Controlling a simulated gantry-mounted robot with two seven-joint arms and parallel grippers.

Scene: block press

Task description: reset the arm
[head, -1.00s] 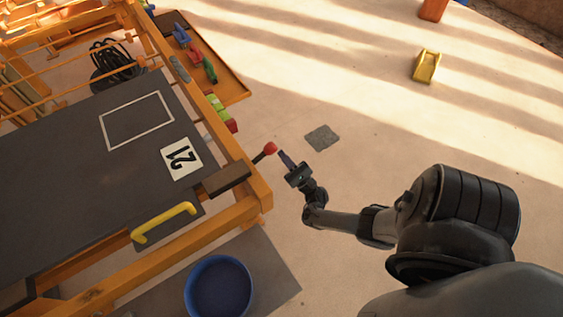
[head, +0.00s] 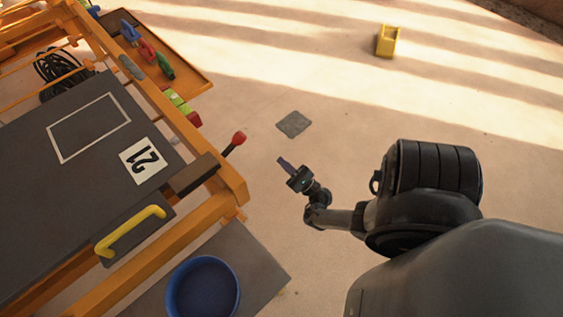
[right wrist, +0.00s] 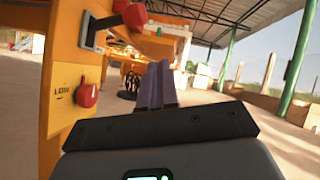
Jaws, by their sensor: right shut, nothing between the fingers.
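My right gripper (head: 284,163) is shut and empty in the head view, over the open floor to the right of the orange bench frame. A red-knobbed lever (head: 238,138) sticks out from the bench's edge, to the upper left of the gripper and apart from it. In the right wrist view the two fingers (right wrist: 156,86) are together, with nothing between them. That view also shows the red lever knob (right wrist: 134,15) at the top and a red dial (right wrist: 87,95) on a yellow plate at the left. My left gripper is not in view.
A blue bowl (head: 203,288) stands at the bottom. A grey floor patch (head: 294,124) and a yellow block (head: 387,41) lie beyond. The floor right of the bench is mostly clear.

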